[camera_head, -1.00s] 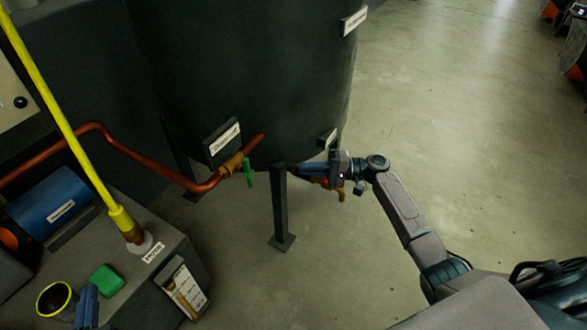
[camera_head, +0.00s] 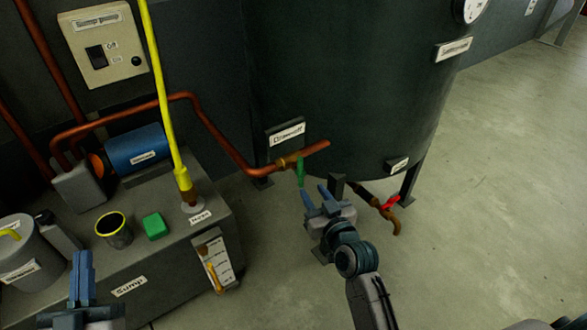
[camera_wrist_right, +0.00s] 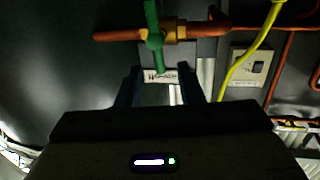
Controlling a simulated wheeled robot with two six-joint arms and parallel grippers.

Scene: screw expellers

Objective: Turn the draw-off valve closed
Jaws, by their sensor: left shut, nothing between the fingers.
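The draw-off valve is a brass body on the copper pipe at the tank, with a green handle (camera_head: 301,171) hanging down across the pipe, below a white label plate (camera_head: 287,134). In the right wrist view the green handle (camera_wrist_right: 153,28) stands upright across the brass body (camera_wrist_right: 176,30). My right gripper (camera_head: 315,193) is open and empty, just below and right of the handle; its fingers (camera_wrist_right: 160,75) point toward the valve without visibly gripping it. My left gripper (camera_head: 82,256) is shut and empty at the lower left, in front of the sump box, far from the valve.
A second valve with a red handle (camera_head: 388,202) is right of my right gripper, under the tank (camera_head: 350,90). The sump box (camera_head: 170,255) carries a green block (camera_head: 155,226), a dark cup (camera_head: 114,230) and a yellow pipe (camera_head: 160,90). Floor at right is clear.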

